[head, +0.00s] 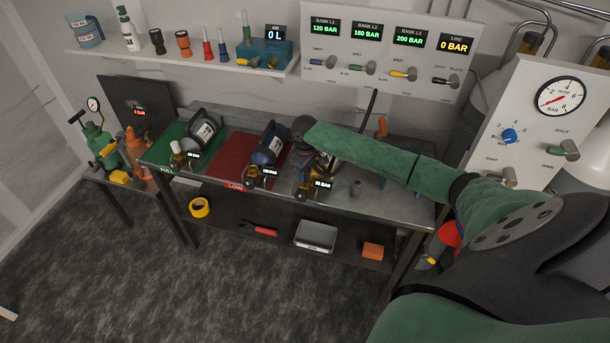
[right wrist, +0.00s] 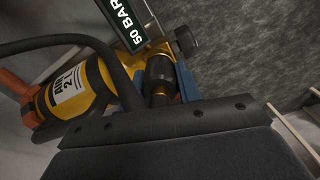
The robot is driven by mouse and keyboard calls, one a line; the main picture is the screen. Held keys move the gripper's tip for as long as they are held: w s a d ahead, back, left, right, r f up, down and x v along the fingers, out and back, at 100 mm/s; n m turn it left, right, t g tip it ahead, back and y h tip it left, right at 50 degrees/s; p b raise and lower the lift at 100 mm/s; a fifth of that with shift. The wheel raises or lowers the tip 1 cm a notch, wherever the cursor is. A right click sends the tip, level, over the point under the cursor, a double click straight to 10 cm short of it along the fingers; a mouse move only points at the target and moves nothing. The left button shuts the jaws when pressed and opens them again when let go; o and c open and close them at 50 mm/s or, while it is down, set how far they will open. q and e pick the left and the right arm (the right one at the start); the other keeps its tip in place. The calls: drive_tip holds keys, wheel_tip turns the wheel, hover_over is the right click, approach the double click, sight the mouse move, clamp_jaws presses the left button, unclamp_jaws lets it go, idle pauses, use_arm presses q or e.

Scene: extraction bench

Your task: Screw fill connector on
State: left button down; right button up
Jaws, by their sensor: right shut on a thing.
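My right arm comes in from the right in the head view. The right gripper (head: 314,158) points down at the rack's third bay and largely covers what it holds. In the right wrist view a dark cylindrical fill connector with a brass band (right wrist: 160,75) sits before my gripper, which is shut on it. It lies against the valve end of a yellow cylinder (right wrist: 85,88) marked AIR 2 L. Its black valve knob (right wrist: 187,41) shows beside it. I cannot tell whether the threads are engaged. A black hose (right wrist: 55,42) arches past the cylinder. My left gripper is out of view.
Two dark cylinders, a grey one (head: 203,130) and a blue one (head: 268,145), lie left on the bench (head: 395,195). The fill panel (head: 385,72) stands behind, its line display at 0 BAR. A gauge panel (head: 535,125) stands right. The bench's front right is mostly clear.

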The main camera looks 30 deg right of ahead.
drive_tip(key=m, duration=0.7)
drive_tip(key=shift+m, duration=0.3)
drive_tip(key=m, duration=0.7)
drive_tip(key=shift+f+m, duration=0.1)
drive_tip(key=shift+m, duration=0.3)
drive_tip(key=m, duration=0.5)
drive_tip(key=shift+a, duration=0.1)
drive_tip(key=m, duration=0.4)
drive_tip(key=shift+m, duration=0.4)
drive_tip(key=o, duration=1.1)
